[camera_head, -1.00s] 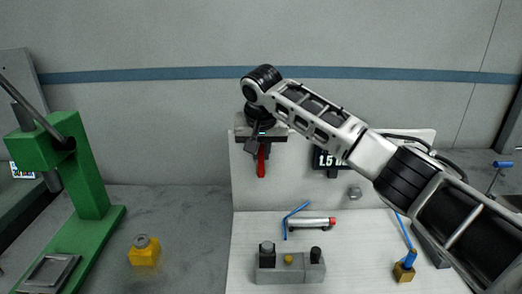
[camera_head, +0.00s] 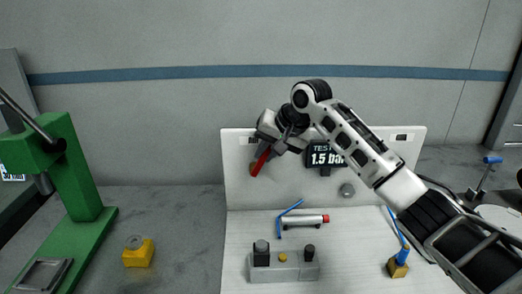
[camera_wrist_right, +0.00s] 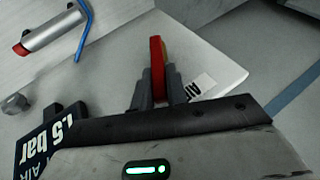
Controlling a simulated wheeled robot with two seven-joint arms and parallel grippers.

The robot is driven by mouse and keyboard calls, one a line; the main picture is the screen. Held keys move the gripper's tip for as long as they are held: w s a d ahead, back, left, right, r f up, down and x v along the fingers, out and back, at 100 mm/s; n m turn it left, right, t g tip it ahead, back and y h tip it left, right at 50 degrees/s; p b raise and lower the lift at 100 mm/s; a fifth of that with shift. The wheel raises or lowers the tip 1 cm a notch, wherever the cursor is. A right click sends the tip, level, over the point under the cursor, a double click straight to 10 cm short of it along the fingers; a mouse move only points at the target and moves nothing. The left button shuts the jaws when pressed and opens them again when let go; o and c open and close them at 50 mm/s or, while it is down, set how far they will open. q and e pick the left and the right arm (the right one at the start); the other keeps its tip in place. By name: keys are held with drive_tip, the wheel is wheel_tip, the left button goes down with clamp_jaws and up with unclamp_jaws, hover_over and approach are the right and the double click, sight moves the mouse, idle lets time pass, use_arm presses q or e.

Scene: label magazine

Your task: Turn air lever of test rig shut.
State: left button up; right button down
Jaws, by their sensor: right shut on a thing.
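The red air lever (camera_head: 261,161) is on the upper left of the white rig panel (camera_head: 235,190). It is tilted, its lower end at the left and its upper end leaning right. My right gripper (camera_head: 271,148) is at the upper end and shut on it. In the right wrist view the red lever (camera_wrist_right: 157,68) stands between the two grey fingers of my right gripper (camera_wrist_right: 160,84). The pressure display (camera_head: 325,157) reads 1.5 bar and is partly covered by my right arm. The lever's mount is mostly hidden. My left gripper is not in view.
A silver cylinder with a red end (camera_head: 305,219) and blue tube lies on the white base. In front is a grey block (camera_head: 284,268) with black knobs. A brass fitting (camera_head: 398,265) stands at right. A green press (camera_head: 70,185) and yellow block (camera_head: 139,252) are at left.

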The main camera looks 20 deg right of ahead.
drive_tip(key=shift+s+d+f+t+y, duration=0.15)
drive_tip(key=shift+d+f+t+y, duration=0.25)
drive_tip(key=shift+y, duration=0.3)
drive_tip(key=shift+d+r, duration=0.1)
drive_tip(key=shift+r, duration=0.05)
drive_tip(key=c, duration=1.4)
unclamp_jaws()
drive_tip(key=b+v, duration=0.2)
drive_tip(key=v, duration=1.4)
drive_tip(key=shift+d, duration=0.1)
